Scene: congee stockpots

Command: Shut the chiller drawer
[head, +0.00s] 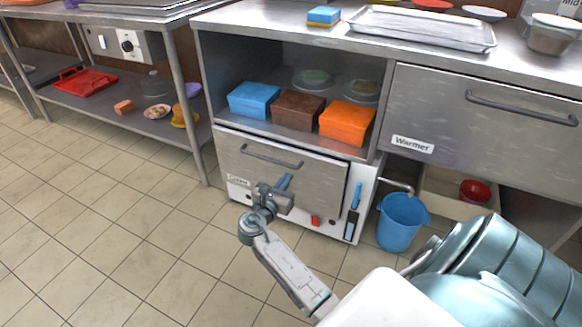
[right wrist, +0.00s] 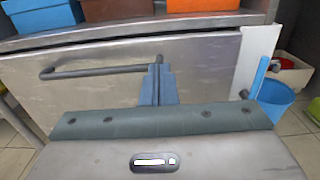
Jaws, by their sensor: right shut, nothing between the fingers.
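The chiller drawer (head: 310,172) is the grey steel front with a bar handle, low in the middle unit in the head view. Its front (right wrist: 205,70) fills much of the right wrist view, with a dark gap along its top edge. My right gripper (head: 285,181) is shut and empty, its fingertips at the drawer front just below the handle's right end. In the right wrist view its closed blue-grey fingers (right wrist: 157,84) overlap that end of the handle (right wrist: 95,71). I cannot tell whether they touch. My left gripper is not in view.
Blue (head: 254,99), brown (head: 298,107) and orange (head: 347,122) boxes stand on the shelf above. A warmer drawer (head: 480,120) is at the right, with a blue bucket (head: 402,221) below. The tiled floor (head: 110,230) at the left is clear.

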